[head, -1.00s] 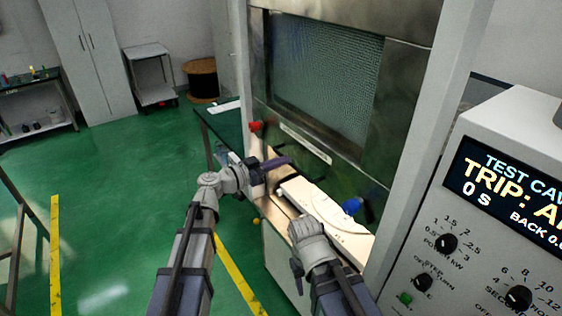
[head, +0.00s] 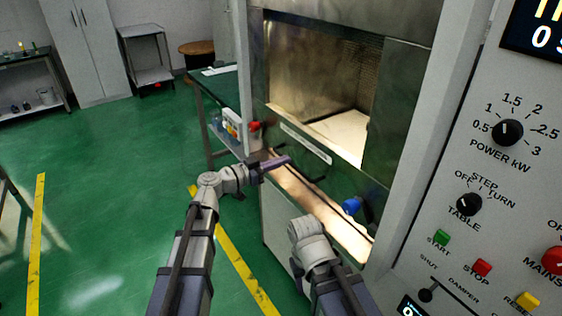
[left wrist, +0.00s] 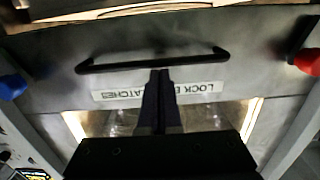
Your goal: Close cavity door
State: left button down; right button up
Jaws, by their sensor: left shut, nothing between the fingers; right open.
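The cavity door (head: 285,112) is a metal sliding panel, with the lit cavity showing through its window. A bright gap (head: 335,222) shows below its lower edge, so it is not fully down. The wrist view shows the door upside down, with its black handle (left wrist: 205,57) and label (left wrist: 115,93). My left gripper (head: 286,160) is shut and empty; in the left wrist view its fingertips (left wrist: 160,72) meet the middle of the handle; exact contact is unclear. My right gripper (head: 296,268) is low, apart from the door; its fingers are mostly hidden.
A red knob (head: 255,126) and a blue knob (head: 351,205) flank the door. The control panel (head: 485,160) stands close on the right. A dark table (head: 222,88) is behind on the left. Green floor (head: 110,190) is open at left.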

pick_arm(q)
notch_tip(320, 180, down, 9)
jog(key=b, duration=0.7)
pick_arm(e)
notch_tip(320, 180, down, 9)
pick_arm(q)
jog(key=shift+s+f, duration=0.1)
notch_tip(320, 180, up, 5)
jog(key=p, duration=0.5)
jog(key=v, duration=1)
jog(key=shift+s+a+f+b, duration=0.15)
jog(key=shift+a+f+b, duration=0.15)
jog(key=shift+f, duration=0.15)
pick_arm(e)
jog(key=r, duration=0.2)
jog(key=a+r, duration=0.1)
jog(key=r, duration=0.1)
jog(key=shift+r, duration=0.2)
